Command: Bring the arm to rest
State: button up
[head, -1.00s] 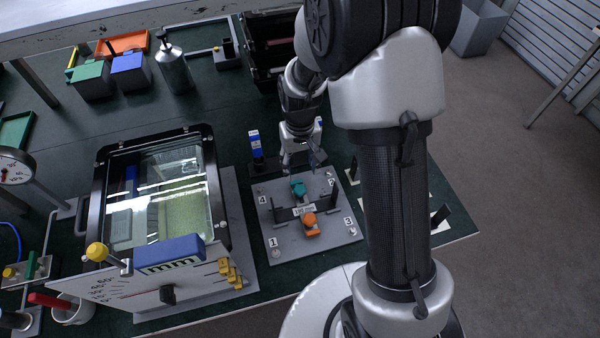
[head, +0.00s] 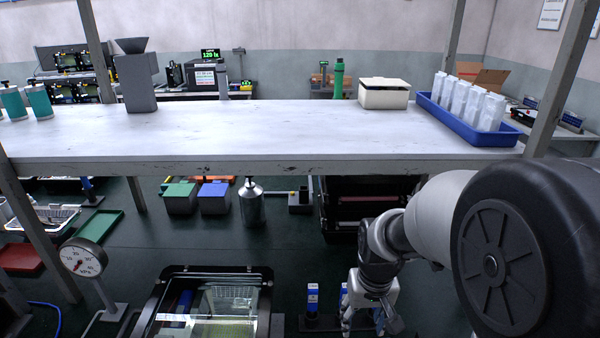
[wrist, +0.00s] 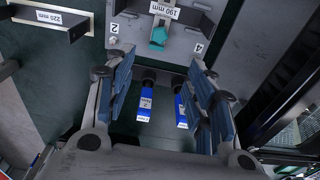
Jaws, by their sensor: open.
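My gripper (head: 366,312) hangs pointing down at the bottom of the head view, below the white shelf. In the wrist view my gripper (wrist: 162,95) is open, its two blue-padded fingers wide apart with nothing held between them. Two blue-and-white tubes (wrist: 145,100) stand in the gap as seen from the wrist, apart from the fingers. A grey fixture plate (wrist: 185,45) with a teal clamp knob (wrist: 159,37) and a 190 mm label lies ahead of the fingers. My arm fills the right of the head view.
A glass-topped machine (head: 205,305) stands left of my gripper. A black crate (head: 365,195) sits behind it. A dial gauge (head: 82,258) stands at left.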

jog(key=s+r+t, duration=0.3)
jog(key=s+r, duration=1.1)
jog(key=s, duration=0.5)
jog(key=shift+r+t, duration=0.3)
jog(key=shift+r, duration=0.05)
